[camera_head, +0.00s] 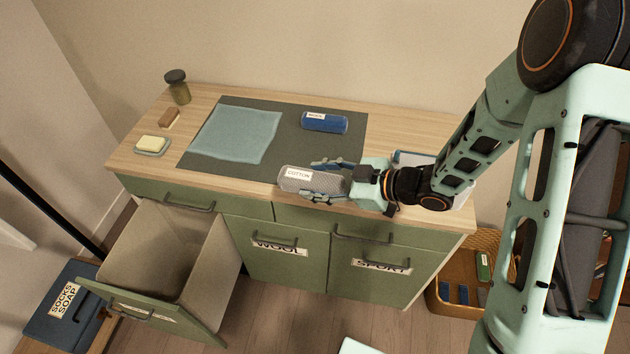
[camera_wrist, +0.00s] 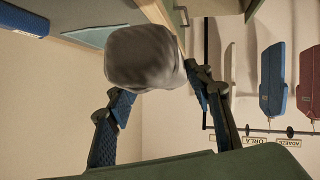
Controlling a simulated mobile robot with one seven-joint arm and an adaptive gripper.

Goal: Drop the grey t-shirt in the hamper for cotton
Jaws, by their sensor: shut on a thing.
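The grey t-shirt (camera_head: 298,184) is a rolled bundle with a white tag reading COTTON. My gripper (camera_head: 314,180) is shut on it, with one finger on each side, and holds it above the front edge of the counter. In the wrist view the rolled grey t-shirt (camera_wrist: 145,58) sits between the two fingers. The hampers labelled WOOL (camera_head: 278,262) and SPORT (camera_head: 372,268) are closed.
On the counter (camera_head: 390,140) are a dark mat (camera_head: 290,150), a flat blue cloth (camera_head: 238,134), a blue roll (camera_head: 325,122), soap (camera_head: 152,144), a brush (camera_head: 169,117) and a jar (camera_head: 178,88). A basket (camera_head: 450,290) stands at the right.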

